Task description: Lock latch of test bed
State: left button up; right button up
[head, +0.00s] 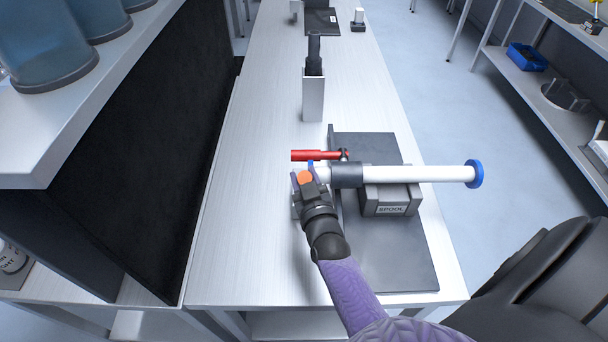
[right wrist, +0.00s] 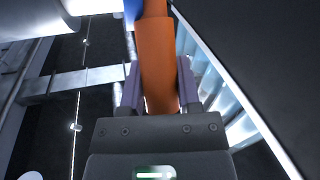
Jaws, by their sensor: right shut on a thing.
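The test bed is a dark plate (head: 395,262) on the bench, with a grey block labelled SPOOL (head: 391,209). A white tube (head: 420,174) with a blue end cap (head: 475,174) lies across the block, passing through a dark collar (head: 346,174). A red lever (head: 317,155) points left just behind the tube, its right end at a dark pivot. My right gripper (head: 304,174) is at the tube's left end, in front of the red lever and apart from it. It is shut on an orange cylindrical piece (right wrist: 158,65), which fills the space between the fingers. My left gripper is out of view.
A silver upright holder (head: 313,98) with a dark rod stands farther back on the bench (head: 255,245). A black panel (head: 130,170) rises along the left. The bench's front left is clear. A side shelf with a blue bin (head: 527,57) stands at right.

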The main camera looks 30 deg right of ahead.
grip_shut()
dwell(1.0)
